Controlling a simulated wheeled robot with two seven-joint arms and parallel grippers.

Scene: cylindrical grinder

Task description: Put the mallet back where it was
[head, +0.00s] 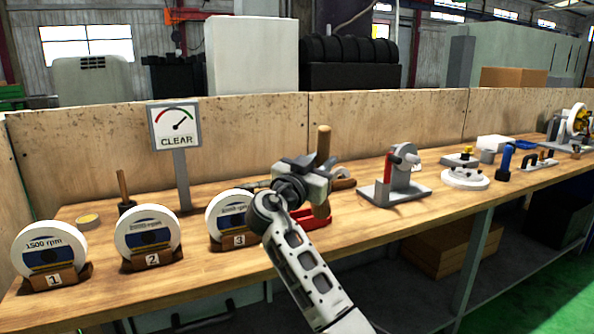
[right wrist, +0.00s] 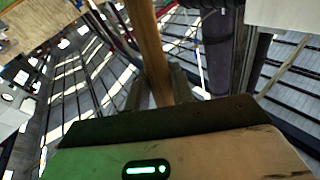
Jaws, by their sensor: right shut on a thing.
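My right gripper (head: 318,178) is shut on the wooden handle of the mallet (head: 323,142) and holds it upright above the bench, near its middle. The handle sticks out above and below the jaws; the mallet's head cannot be made out clearly. In the right wrist view the handle (right wrist: 149,45) runs down between the two fingers (right wrist: 160,88). A red piece (head: 312,217) lies on the bench behind and below the gripper, partly hidden. My left gripper is not in view.
The wooden bench (head: 205,262) carries three numbered wheels in brown stands, with wheel 3 (head: 228,215) just left of my arm. A "CLEAR" gauge sign (head: 175,128) stands behind them. A grey fixture (head: 400,175) stands right of the gripper. A short rod in a dark base (head: 122,187) stands at the left.

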